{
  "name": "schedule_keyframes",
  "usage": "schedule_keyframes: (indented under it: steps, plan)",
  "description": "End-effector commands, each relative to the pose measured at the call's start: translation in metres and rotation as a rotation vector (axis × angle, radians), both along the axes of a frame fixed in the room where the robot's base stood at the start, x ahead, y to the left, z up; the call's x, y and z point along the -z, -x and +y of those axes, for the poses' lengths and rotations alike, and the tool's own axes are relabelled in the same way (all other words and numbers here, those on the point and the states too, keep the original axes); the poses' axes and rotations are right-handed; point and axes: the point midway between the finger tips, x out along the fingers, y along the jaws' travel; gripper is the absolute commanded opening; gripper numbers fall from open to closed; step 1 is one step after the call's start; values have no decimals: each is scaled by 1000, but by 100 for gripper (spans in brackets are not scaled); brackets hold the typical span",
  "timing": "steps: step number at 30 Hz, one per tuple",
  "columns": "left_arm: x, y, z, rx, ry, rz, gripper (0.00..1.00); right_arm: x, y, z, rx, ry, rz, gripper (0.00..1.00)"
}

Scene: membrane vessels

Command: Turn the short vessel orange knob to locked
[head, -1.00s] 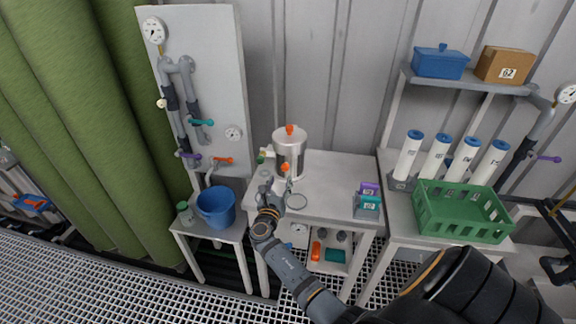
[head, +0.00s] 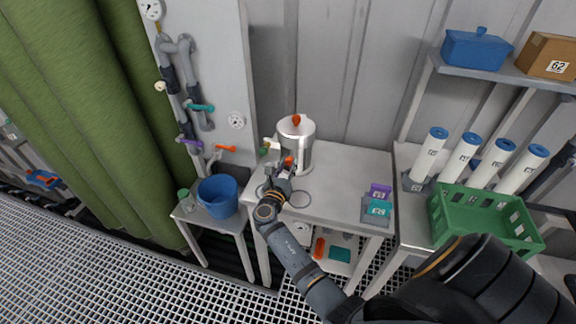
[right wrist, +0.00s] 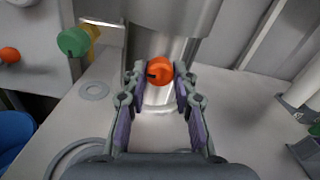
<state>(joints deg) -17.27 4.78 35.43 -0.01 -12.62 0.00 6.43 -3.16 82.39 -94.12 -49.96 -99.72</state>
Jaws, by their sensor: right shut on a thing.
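The short silver vessel (head: 303,145) stands on the white table, with an orange knob on its lid (head: 296,119). A second orange knob (head: 289,160) is low on its front, and it shows in the right wrist view (right wrist: 160,68) as a round knob with a dark mark on its left side. My right gripper (head: 282,169) is at this front knob. In the right wrist view its two fingers (right wrist: 159,76) are on either side of the knob, shut on it. The fingers partly hide the knob in the head view. My left gripper is not in view.
A green knob (right wrist: 73,41) on a brass fitting sticks out at the vessel's left. Flat rings (head: 300,199) lie on the table (head: 340,170). Purple and teal boxes (head: 378,208) stand at its right. A blue bucket (head: 217,197) is on the left stand.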

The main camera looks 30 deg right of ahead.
Motion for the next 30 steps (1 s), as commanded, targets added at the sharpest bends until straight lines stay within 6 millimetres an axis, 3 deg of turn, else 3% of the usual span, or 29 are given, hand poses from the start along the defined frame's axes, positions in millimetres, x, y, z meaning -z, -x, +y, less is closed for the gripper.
schedule_keyframes:
  steps: [1, 5, 17, 30]
  plan:
    - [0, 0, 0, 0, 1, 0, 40, 0, 0, 0, 0, 0, 0, 16]
    - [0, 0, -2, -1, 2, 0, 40, 0, 0, 0, 0, 0, 0, 0]
    - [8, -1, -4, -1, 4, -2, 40, 2, 0, 0, 0, -48, -58, 0]
    - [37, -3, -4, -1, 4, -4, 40, 4, 0, 0, -1, -287, -338, 0]
